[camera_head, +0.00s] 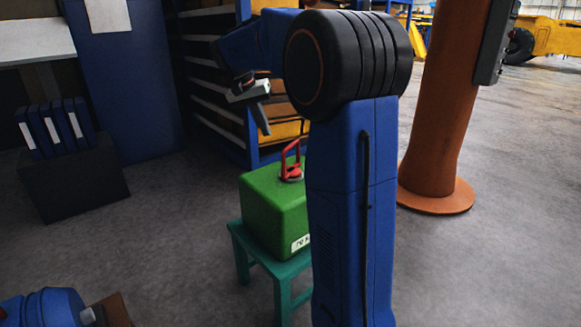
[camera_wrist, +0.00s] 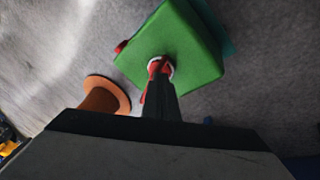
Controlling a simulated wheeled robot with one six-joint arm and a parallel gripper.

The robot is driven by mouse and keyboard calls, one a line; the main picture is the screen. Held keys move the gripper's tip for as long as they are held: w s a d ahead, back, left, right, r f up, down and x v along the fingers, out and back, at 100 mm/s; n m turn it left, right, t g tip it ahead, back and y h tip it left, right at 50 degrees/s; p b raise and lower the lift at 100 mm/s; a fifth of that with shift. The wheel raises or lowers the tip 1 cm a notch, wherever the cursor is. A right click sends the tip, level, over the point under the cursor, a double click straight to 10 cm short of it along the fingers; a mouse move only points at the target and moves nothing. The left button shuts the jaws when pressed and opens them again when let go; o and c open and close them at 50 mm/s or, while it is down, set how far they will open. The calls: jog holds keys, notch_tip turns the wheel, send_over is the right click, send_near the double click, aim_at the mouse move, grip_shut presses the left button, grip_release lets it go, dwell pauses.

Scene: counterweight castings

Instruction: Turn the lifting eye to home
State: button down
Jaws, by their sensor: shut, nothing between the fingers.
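The red lifting eye (camera_head: 291,163) stands upright on top of the green casting (camera_head: 268,212) in the head view. The casting rests on a teal stool (camera_head: 237,234). My gripper (camera_head: 264,130) is above and to the left of the eye in the head view, pointing down, its fingers shut and empty and apart from the eye. In the wrist view my gripper (camera_wrist: 161,82) hides part of the red eye (camera_wrist: 154,66) on the green casting (camera_wrist: 190,50). Part of the casting's right side is hidden behind my arm in the head view.
An orange column (camera_head: 441,110) with a round base stands to the right. Blue shelving with orange bins (camera_head: 222,131) stands behind the casting. A dark box with blue binders (camera_head: 72,185) is at the left. The floor between is open.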

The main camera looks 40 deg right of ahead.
jog(key=s+a+f+n+t+y, duration=0.1)
jog(key=s+a+f, duration=0.2)
jog(key=s+a, duration=0.45)
jog(key=s+a+f+n+t+y, duration=0.2)
jog(key=s+a+f, duration=0.15)
jog(key=s, duration=0.75)
jog(key=s+a+f+n+t+y, duration=0.1)
jog(key=s+a+f, duration=0.2)
jog(key=s+a, duration=0.45)
jog(key=w+d+r+m, duration=0.1)
jog(key=w+d+m, duration=0.4)
jog(key=d+m, duration=0.45)
jog(key=w+d+r+m+y, duration=0.1)
jog(key=w+d+m, duration=0.5)
jog(key=d+m, duration=0.35)
jog(key=w+d+m, duration=0.5)
jog(key=d+m, duration=0.4)
jog(key=d, duration=0.1)
jog(key=shift+n+t, duration=0.3)
jog(key=shift+t, duration=0.1)
jog(key=x, duration=0.8)
jog(key=shift+w+a+f, duration=0.15)
jog(key=shift+w+f, duration=0.05)
jog(key=shift+f, duration=0.1)
jog(key=w, duration=0.3)
jog(key=shift+a+f, duration=0.35)
jog(key=shift+w+a, duration=0.15)
jog(key=shift+w, duration=0.45)
